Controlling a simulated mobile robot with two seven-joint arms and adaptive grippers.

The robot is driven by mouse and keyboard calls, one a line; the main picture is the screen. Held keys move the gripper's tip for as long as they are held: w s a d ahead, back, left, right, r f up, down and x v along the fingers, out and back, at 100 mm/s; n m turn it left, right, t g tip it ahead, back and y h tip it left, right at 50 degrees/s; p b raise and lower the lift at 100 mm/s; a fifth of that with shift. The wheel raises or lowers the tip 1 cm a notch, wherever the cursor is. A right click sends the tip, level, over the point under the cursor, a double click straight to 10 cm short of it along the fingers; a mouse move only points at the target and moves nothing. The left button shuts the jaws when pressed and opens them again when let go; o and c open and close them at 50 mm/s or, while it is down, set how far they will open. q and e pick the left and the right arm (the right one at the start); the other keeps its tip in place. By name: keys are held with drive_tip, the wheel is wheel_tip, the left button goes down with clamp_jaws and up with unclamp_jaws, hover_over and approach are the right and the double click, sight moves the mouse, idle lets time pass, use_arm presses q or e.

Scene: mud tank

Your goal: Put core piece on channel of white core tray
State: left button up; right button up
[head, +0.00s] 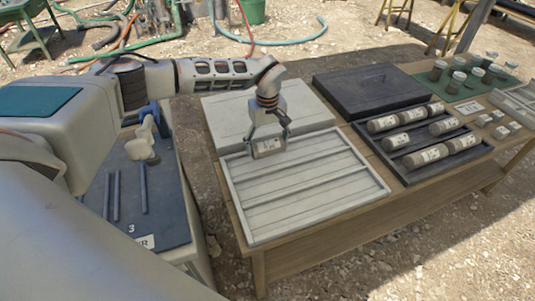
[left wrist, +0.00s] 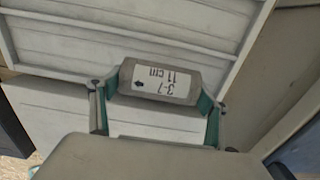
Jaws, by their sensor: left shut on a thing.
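My left gripper (head: 268,144) is shut on a grey core piece (head: 268,149) and holds it over the far part of the white core tray (head: 334,207). In the left wrist view the core piece (left wrist: 160,82) lies crosswise between the fingers, its white label reading 3-7, 11 cm, with an arrow. The tray (left wrist: 90,47) shows there beyond the piece. Its long parallel channels look empty. The piece appears above the tray; the exact gap is unclear. My right gripper is not in view.
A white lid (head: 222,112) lies behind the tray. To the right are a dark closed box (head: 365,88) and a dark tray (head: 407,172) with several labelled cores. A green mat (head: 440,80) with jars lies at far right. A dark-topped stand (head: 120,225) is at left.

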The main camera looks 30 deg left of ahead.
sight(268, 154)
use_arm(q)
drive_tip(key=shift+f, duration=2.1)
drive_tip(key=shift+f, duration=0.1)
drive_tip(key=o, duration=1.6)
drive_tip(key=shift+o, duration=0.2)
wheel_tip(268, 154, up, 12)
drive_tip(key=shift+r, duration=0.1)
